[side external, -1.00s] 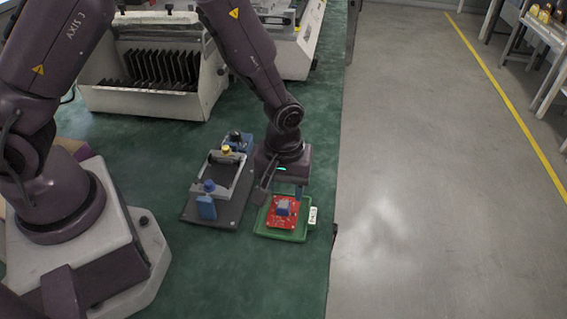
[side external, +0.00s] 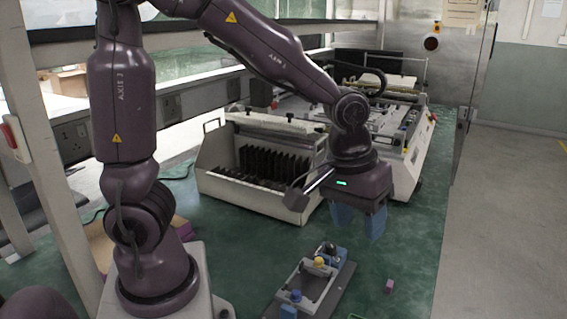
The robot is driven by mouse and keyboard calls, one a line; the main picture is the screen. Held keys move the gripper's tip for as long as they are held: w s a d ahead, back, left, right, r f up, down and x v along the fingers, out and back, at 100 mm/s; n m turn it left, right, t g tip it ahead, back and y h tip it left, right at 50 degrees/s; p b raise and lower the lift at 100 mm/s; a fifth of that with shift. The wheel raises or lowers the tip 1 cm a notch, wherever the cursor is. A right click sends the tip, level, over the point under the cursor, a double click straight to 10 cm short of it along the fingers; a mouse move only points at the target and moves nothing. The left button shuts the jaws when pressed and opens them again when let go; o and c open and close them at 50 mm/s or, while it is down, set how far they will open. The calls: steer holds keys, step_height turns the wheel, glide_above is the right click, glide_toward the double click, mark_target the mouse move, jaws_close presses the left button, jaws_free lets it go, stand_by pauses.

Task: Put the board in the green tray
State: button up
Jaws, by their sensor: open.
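My gripper (side external: 359,228) is raised above the bench, behind and above the dark fixture plate. Its two blue fingers point down, apart and with nothing between them. The board is out of view below the picture's bottom edge. The green tray is also out of view, except perhaps a thin sliver at the bottom edge that I cannot identify for sure. About a second ago, the red board with a blue part on it lay in the green tray.
The dark fixture plate (side external: 336,292) carries a metal frame with blue, yellow and black knobs. A small purple block (side external: 389,286) lies to its right. A white slotted rack (side external: 268,165) and a white machine (side external: 410,150) stand behind. The green bench top is clear at right.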

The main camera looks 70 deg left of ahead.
steer(key=s+a+r+m+t, duration=0.3)
steer(key=s+a+r+m, duration=0.2)
steer(key=s+r, duration=0.4)
steer(key=shift+s+m+t+y, duration=0.3)
steer(key=shift+s+y, duration=0.1)
steer(key=shift+s, duration=0.7)
